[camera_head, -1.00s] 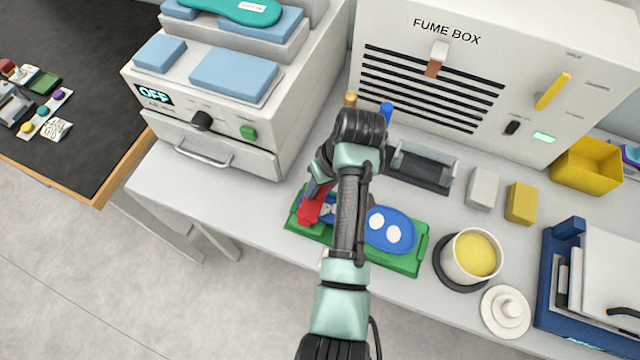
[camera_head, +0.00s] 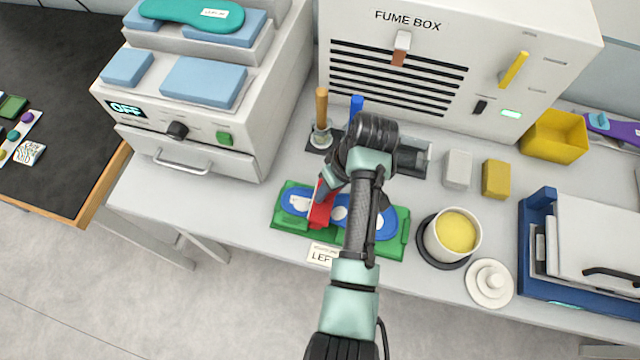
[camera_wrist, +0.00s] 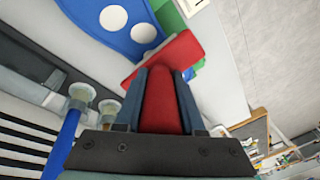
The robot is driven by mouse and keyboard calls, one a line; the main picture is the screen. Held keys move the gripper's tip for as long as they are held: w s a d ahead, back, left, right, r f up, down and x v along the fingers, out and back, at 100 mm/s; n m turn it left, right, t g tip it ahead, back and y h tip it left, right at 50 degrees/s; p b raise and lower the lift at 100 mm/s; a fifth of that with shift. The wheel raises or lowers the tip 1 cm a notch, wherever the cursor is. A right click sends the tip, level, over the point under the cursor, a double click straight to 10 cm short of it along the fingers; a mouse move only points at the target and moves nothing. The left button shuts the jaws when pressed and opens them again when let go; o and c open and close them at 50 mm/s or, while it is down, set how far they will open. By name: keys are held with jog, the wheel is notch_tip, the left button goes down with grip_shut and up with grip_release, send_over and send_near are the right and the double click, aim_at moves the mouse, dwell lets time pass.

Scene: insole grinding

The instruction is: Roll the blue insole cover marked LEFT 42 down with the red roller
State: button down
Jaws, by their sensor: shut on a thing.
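The blue insole cover (camera_head: 380,224) lies on a green block (camera_head: 398,247) near the bench's front edge. White round spots show on it; my arm hides part of its middle. My gripper (camera_head: 329,184) is shut on the red roller (camera_head: 321,206), whose head is down over the left part of the cover. In the wrist view the roller's red handle (camera_wrist: 163,105) sits between my gripper's fingers (camera_wrist: 160,82), and the head is beside or on the blue cover (camera_wrist: 112,22). Exact contact cannot be told. A label (camera_head: 322,254) reading "LEF" is partly hidden in front of the block.
Behind stand an orange-handled tool (camera_head: 321,105) and a blue-handled one (camera_head: 356,106). A pot of yellow stuff (camera_head: 454,232) and its lid (camera_head: 490,284) are at right, near a blue tray (camera_head: 530,250). The oven-like machine (camera_head: 245,140) and fume box (camera_head: 540,60) close off the back.

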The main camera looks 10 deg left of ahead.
jog(key=shift+d+p, duration=0.6)
jog(key=shift+d, duration=2.6)
jog(key=shift+w+d, duration=0.1)
jog(key=shift+d, duration=3.25)
jog(key=shift+d+f+b, duration=0.1)
jog(key=shift+d+b, duration=0.25)
jog(key=shift+d, duration=1.1)
